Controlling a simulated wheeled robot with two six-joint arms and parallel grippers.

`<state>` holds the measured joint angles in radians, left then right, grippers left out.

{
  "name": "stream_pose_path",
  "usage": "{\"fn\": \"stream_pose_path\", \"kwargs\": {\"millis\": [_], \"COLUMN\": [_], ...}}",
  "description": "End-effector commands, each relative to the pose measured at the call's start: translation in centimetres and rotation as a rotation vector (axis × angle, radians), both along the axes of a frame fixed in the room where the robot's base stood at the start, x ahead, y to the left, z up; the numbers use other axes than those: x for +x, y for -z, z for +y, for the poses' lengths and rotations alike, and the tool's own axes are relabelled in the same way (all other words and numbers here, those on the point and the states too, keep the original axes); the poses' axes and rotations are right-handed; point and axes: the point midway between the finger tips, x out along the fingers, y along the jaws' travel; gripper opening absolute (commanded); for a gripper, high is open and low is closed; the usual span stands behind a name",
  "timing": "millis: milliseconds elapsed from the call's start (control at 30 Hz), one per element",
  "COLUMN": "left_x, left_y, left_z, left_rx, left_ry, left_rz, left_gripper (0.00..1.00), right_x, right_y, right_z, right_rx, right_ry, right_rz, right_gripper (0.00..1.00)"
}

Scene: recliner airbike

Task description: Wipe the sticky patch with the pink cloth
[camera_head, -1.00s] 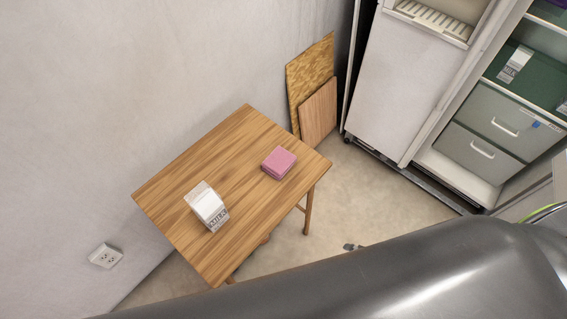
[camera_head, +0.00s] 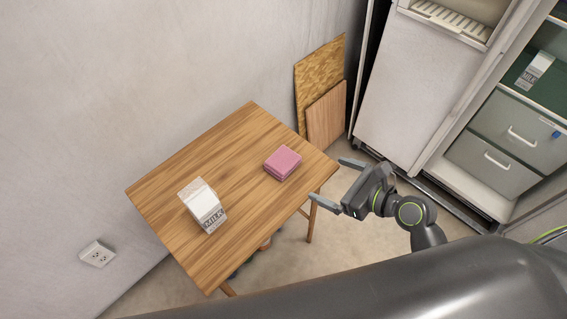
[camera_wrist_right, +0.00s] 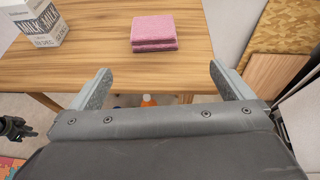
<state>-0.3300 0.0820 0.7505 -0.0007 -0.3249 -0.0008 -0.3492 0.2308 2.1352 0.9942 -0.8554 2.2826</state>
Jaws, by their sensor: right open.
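The pink cloth (camera_head: 282,163) lies folded on the wooden table (camera_head: 232,150), near its right end. It also shows in the right wrist view (camera_wrist_right: 154,32), beyond the fingertips. My right gripper (camera_head: 332,183) is open and empty, just off the right edge of the table, with its fingers pointing toward the cloth. In the right wrist view its two fingers (camera_wrist_right: 160,80) are wide apart, with nothing between them. I cannot make out a sticky patch on the tabletop.
A milk carton (camera_head: 203,206) stands on the left part of the table. Boards (camera_head: 320,85) lean on the wall behind. An open fridge (camera_head: 415,95) with drawers (camera_head: 520,132) stands at the right. The tabletop between carton and cloth is clear.

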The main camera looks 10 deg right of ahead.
Motion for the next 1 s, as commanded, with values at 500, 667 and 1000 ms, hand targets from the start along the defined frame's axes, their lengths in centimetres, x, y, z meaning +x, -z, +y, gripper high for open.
{"fn": "stream_pose_path", "kwargs": {"millis": [500,667,1000], "left_x": [0.7,0.8,1.1], "left_y": [1.0,1.2,1.5], "left_z": [0.1,0.1,0.1], "left_rx": [0.002,0.002,0.002], "left_ry": [-0.001,-0.002,-0.003], "left_rz": [0.001,0.004,0.004], "left_gripper": [0.27,0.27,0.27], "right_x": [5.8,7.8,10.1], "right_y": [2.3,3.3,4.1], "right_z": [5.2,6.7,8.7], "right_rx": [0.046,0.042,0.041], "right_ry": [0.000,-0.001,-0.001], "right_rz": [0.006,0.006,0.006], "right_gripper": [1.00,1.00,1.00]}}
